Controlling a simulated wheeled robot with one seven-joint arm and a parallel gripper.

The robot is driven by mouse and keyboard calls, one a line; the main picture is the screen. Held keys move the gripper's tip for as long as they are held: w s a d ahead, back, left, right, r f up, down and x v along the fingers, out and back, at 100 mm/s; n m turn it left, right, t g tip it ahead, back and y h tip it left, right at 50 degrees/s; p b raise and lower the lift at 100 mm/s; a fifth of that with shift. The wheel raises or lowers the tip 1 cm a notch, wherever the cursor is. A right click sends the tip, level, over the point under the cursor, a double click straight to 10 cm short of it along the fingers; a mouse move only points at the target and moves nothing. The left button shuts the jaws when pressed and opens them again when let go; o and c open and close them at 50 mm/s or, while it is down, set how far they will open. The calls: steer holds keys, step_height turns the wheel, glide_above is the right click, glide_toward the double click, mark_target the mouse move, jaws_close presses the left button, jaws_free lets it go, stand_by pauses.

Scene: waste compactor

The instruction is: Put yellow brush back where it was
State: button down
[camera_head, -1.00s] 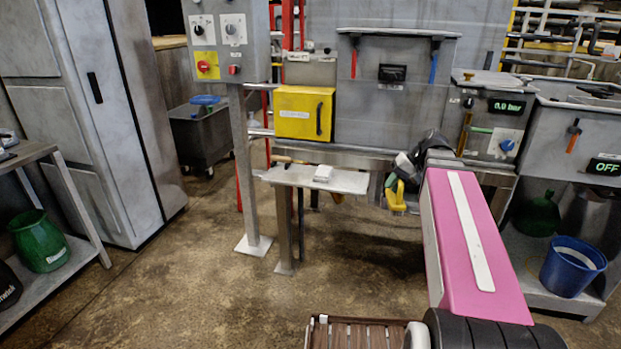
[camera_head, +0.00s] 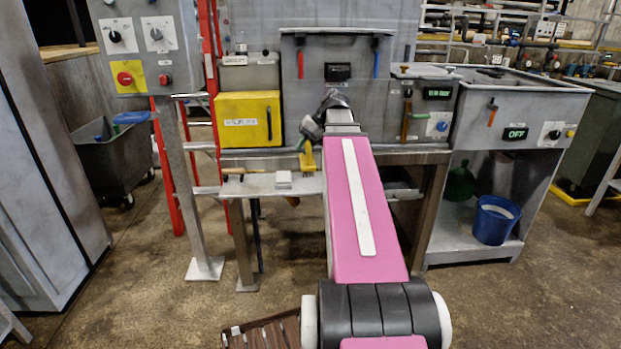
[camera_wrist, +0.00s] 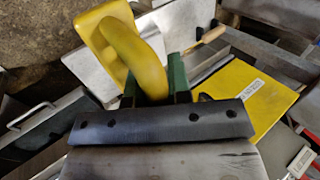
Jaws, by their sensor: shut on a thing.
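The yellow brush (camera_head: 307,159) is held by my gripper (camera_head: 305,144) in front of the machine, appearing just above the right part of the narrow metal shelf (camera_head: 262,187). In the wrist view the yellow brush (camera_wrist: 128,50) has its looped handle between the green fingers of my gripper (camera_wrist: 155,88), which is shut on it. The brush's flat yellow body overlaps the pale shelf surface in that view. I cannot tell whether the brush touches the shelf. Its bristles are hard to make out.
A white block (camera_head: 284,180) and a wooden-handled tool (camera_head: 240,171) lie on the shelf. A yellow box (camera_head: 249,119) sits behind it. A blue bucket (camera_head: 495,221) stands on the low right shelf. The floor left of me is clear.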

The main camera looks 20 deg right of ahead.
steer(key=shift+w+d+f, duration=0.95)
steer(key=shift+w+f, duration=0.7)
steer(key=shift+f, duration=0.15)
steer(key=shift+w+d+f, duration=0.95)
steer(key=shift+w+f, duration=0.65)
steer(key=shift+f, duration=0.15)
steer(key=shift+w+d+f, duration=0.95)
steer(key=shift+w+f, duration=0.7)
steer(key=shift+f, duration=0.15)
steer(key=shift+f, duration=0.1)
steer(key=c, duration=1.1)
jaws_free()
steer(key=shift+o, duration=0.2)
steer(key=v, duration=1.2)
